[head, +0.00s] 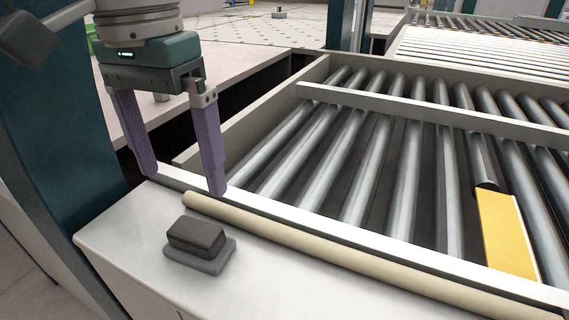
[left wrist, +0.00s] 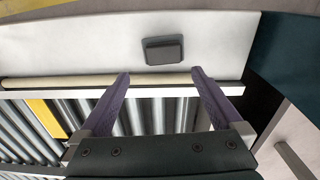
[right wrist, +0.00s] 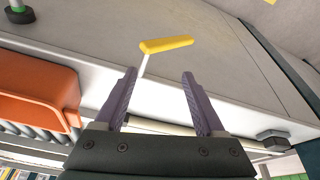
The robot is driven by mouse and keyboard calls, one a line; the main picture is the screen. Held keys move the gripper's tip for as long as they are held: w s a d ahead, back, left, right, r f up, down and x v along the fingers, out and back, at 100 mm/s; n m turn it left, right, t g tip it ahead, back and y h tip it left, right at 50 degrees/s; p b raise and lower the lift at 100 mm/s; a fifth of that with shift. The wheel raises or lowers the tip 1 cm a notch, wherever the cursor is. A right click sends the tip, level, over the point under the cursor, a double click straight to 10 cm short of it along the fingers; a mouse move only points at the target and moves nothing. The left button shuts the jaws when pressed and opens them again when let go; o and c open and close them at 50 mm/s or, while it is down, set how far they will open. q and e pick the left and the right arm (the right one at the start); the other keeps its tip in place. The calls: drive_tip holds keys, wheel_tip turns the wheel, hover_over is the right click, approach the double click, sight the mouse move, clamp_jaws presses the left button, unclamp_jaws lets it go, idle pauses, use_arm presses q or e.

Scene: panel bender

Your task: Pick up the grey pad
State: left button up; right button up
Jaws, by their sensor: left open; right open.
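The grey pad (head: 197,234) is a dark grey rounded block resting on a slightly wider, lighter grey base on the white ledge. It also shows in the left wrist view (left wrist: 163,50), beyond the fingertips and roughly between their lines. My left gripper (head: 184,182) has two purple fingers pointing down, spread apart with nothing between them. It is behind the pad in the head view, over the ledge's roller-side edge, and apart from the pad. My right gripper (right wrist: 158,73) is open and empty in the right wrist view; it does not show in the head view.
A cream tube (head: 330,250) runs along the ledge beside the pad. Metal rollers (head: 370,170) lie behind it, with a yellow plate (head: 507,235) at right. A teal post (head: 60,130) stands at left. A yellow-handled tool (right wrist: 166,45) and orange bin (right wrist: 40,92) are near the right gripper.

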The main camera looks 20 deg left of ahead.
drive_tip(key=shift+s+a+f, duration=0.1)
drive_tip(key=shift+f, duration=0.05)
use_arm(q)
hover_over(194, 229)
wheel_tip(194, 229, down, 4)
drive_tip(key=shift+w+r, duration=0.1)
drive_tip(key=shift+w, duration=0.05)
use_arm(e)
drive_tip(key=shift+d+f, duration=0.1)
drive_tip(key=shift+d, duration=0.1)
use_arm(q)
drive_tip(key=f, duration=0.5)
drive_tip(key=shift+s+f, duration=0.2)
drive_tip(key=shift+f, duration=0.05)
use_arm(e)
drive_tip(key=shift+f, duration=0.1)
use_arm(q)
drive_tip(key=c, duration=1.1)
use_arm(e)
drive_tip(key=shift+s, duration=0.1)
use_arm(q)
wheel_tip(194, 229, up, 20)
drive_tip(key=shift+r+p, duration=0.1)
drive_tip(key=shift+p, duration=1.1)
use_arm(e)
wheel_tip(194, 229, up, 3)
drive_tip(key=shift+a, duration=0.1)
